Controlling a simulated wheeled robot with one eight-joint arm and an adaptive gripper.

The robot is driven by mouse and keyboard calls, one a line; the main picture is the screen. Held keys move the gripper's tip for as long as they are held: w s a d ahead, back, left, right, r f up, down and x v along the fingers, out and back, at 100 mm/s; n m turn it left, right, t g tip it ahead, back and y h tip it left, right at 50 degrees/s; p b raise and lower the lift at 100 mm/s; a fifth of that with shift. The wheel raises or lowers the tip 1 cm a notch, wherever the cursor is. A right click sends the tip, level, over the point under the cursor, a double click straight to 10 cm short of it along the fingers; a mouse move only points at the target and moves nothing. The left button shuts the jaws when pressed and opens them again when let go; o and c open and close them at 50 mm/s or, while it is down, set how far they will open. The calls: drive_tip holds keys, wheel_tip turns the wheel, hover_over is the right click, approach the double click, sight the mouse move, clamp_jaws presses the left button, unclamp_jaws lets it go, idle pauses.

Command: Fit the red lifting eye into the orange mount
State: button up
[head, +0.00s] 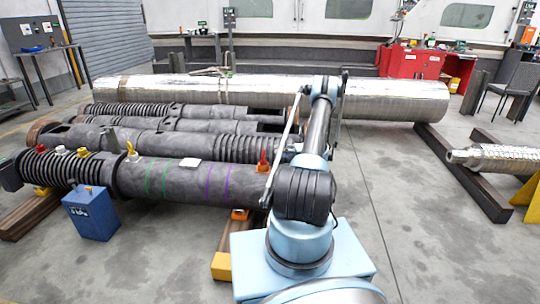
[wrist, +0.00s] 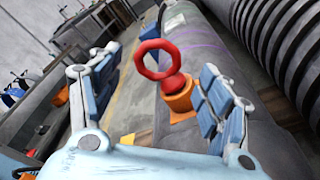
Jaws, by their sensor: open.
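The red lifting eye (wrist: 160,60) stands at the orange mount (wrist: 180,104) on top of the dark barrel. Its ring is up, and its red collar meets the top of the mount. I cannot tell how deep it sits. In the head view, the red eye (head: 263,156) and orange mount (head: 262,169) show near the right end of the front barrel. My gripper (wrist: 160,64) is open, its two pale blue fingers apart on either side of the eye. A gap shows between each finger and the ring. In the head view my gripper is hard to make out.
The front barrel (head: 190,183) carries other small fittings toward its left end. A blue box (head: 90,213) stands on the floor before it. Other dark barrels (head: 160,143) and a long silver cylinder (head: 270,95) lie behind.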

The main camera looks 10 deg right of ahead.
drive_tip(key=shift+v, duration=1.7)
